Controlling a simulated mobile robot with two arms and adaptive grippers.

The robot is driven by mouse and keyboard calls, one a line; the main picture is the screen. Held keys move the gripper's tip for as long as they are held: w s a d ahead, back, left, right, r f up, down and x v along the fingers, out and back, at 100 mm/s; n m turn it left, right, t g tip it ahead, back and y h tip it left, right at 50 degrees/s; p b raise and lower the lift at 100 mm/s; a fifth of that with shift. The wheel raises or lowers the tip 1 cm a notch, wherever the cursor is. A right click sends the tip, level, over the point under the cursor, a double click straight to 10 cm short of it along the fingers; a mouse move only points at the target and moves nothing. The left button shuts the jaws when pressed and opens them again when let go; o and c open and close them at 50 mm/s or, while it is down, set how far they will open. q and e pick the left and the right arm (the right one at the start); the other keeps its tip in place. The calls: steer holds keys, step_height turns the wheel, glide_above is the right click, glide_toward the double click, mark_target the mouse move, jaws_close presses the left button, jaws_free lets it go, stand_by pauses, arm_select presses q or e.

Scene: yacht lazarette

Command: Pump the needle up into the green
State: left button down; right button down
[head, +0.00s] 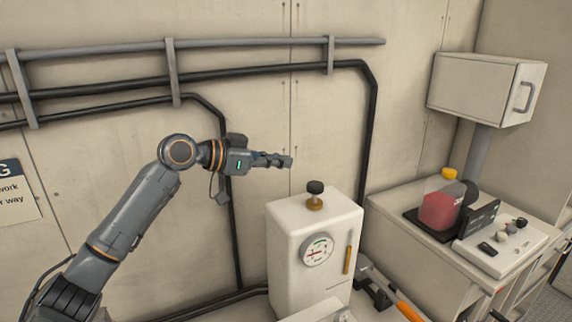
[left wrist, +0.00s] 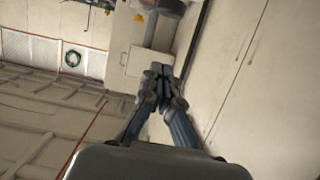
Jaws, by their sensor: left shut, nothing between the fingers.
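A white box-shaped unit (head: 290,277) stands by the wall, with a round dial gauge (head: 317,249) on its front. The dial has a green mark near its top and red on its face; the needle's exact reading is too small to tell. A black knob on a brass stem (head: 315,190) sits on top of the unit. A lever with an orange grip (head: 408,311) lies low at the unit's right, partly cut off by the frame edge. My left gripper (head: 290,161) is shut and empty, above and left of the knob, apart from it. Its closed fingers also show in the left wrist view (left wrist: 160,72).
Dark and grey pipes (head: 260,72) run along the wall behind my left arm. A counter (head: 400,212) at right holds a container of red liquid (head: 438,210) and a panel of small knobs (head: 500,245). A white cabinet (head: 486,88) hangs above it.

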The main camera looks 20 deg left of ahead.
arm_select(q)
steer(key=p, duration=0.3)
glide_above(309, 189)
steer(key=f, duration=0.1)
step_height(309, 189, down, 4)
steer(key=shift+w+f+p, duration=0.1)
steer(key=shift+p, duration=0.7)
steer(key=shift+a+f, duration=0.2)
steer(key=shift+f, duration=0.3)
steer(key=shift+d, duration=0.1)
step_height(309, 189, down, 4)
steer(key=b, duration=0.3)
steer(key=shift+r+b, duration=0.2)
steer(key=shift+b, duration=0.1)
